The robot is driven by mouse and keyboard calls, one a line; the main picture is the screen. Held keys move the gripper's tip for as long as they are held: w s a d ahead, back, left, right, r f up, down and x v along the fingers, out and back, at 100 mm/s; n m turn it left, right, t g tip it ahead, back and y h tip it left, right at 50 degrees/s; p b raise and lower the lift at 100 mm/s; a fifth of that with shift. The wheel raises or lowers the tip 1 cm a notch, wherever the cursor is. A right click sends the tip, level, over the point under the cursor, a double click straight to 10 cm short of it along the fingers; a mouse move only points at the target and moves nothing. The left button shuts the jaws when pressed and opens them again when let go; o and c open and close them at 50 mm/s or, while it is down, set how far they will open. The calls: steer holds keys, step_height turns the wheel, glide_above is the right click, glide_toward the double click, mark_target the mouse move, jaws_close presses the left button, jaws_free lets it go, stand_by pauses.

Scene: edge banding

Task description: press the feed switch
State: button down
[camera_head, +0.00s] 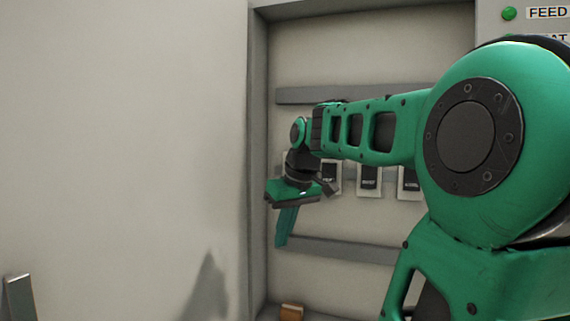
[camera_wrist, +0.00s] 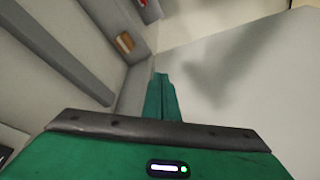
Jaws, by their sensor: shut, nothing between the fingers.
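A green lamp (camera_head: 509,13) beside a FEED label (camera_head: 546,12) shows at the top right. My gripper (camera_head: 281,241) is shut and empty, pointing down at the cabinet's left side, left of and below the switches. Its green fingers (camera_wrist: 160,84) are together in the wrist view.
The cabinet's left frame edge (camera_head: 257,200) stands close to my gripper. A lower grey rail (camera_head: 345,249) crosses the cabinet. A brown block (camera_head: 291,312) lies near its bottom, also seen in the wrist view (camera_wrist: 125,42). A pale panel (camera_head: 120,130) fills the left, with a metal handle (camera_head: 20,298).

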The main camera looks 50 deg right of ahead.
steer(key=w+d+r+n+t+h, duration=0.1)
steer(key=d+r, duration=0.4)
steer(key=r, duration=0.6)
steer(key=w+d+r+n+t+h, duration=0.1)
steer(key=w+d+r+n+h, duration=0.1)
steer(key=r, duration=1)
steer(key=w+d+n, duration=0.1)
steer(key=d+n, duration=0.1)
steer(key=shift+d+t, duration=0.3)
steer(key=shift+d, duration=0.05)
steer(key=shift+w, duration=0.1)
steer(key=w+d+f, duration=0.6)
steer(key=w+f, duration=0.1)
steer(key=shift+d, duration=0.35)
steer(key=shift+d, duration=0.1)
